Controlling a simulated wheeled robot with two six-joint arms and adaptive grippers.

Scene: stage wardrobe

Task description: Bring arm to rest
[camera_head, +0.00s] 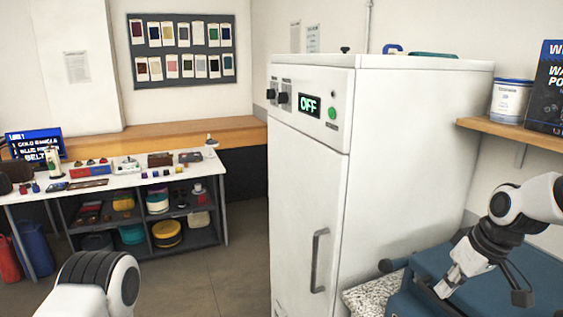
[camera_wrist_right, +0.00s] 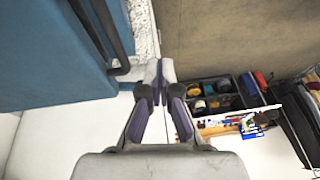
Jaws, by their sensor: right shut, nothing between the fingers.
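My right gripper (camera_head: 446,286) is at the lower right of the head view, beside the tall white cabinet and over a blue piece of equipment. It is shut with nothing in it. In the right wrist view its fingertips (camera_wrist_right: 158,70) meet, near the blue equipment's edge; I cannot tell if they touch it. My left arm shows only as a white and dark joint at the lower left of the head view; its gripper is out of the picture.
The white cabinet (camera_head: 400,160) has a display reading OFF and a closed door with a handle (camera_head: 319,260). The blue equipment (camera_head: 500,275) lies under my right arm. A shelf (camera_head: 520,130) holds a tin (camera_head: 511,99). A white table (camera_head: 120,178) with small items stands left.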

